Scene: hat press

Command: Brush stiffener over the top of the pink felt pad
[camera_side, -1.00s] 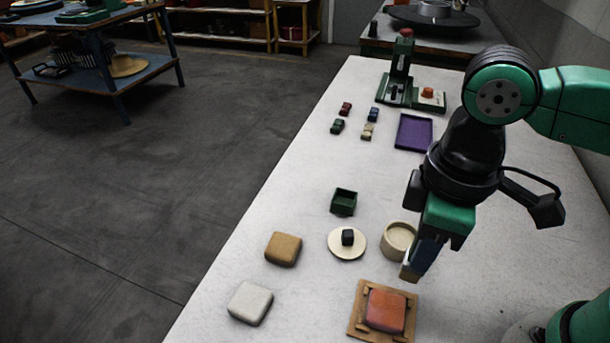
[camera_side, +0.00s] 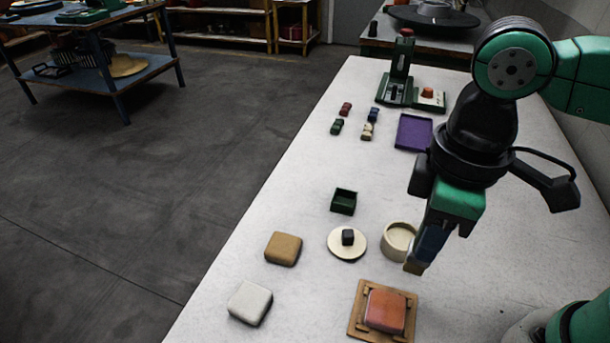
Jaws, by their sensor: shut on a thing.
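The pink felt pad (camera_side: 385,311), orange-pink in this light, sits in a wooden frame (camera_side: 354,327) at the bottom of the side view. The tip is beside the near right edge of a cream round pot (camera_side: 398,238). The inside of the pot is only partly visible.
A tan pad (camera_side: 283,249) and a white pad (camera_side: 250,302) lie to the left. A round cream disc with a dark knob (camera_side: 348,238) and a green open box (camera_side: 344,201) stand near the pot. A purple tray (camera_side: 413,131), small coloured blocks and a green press (camera_side: 398,80) are farther back.

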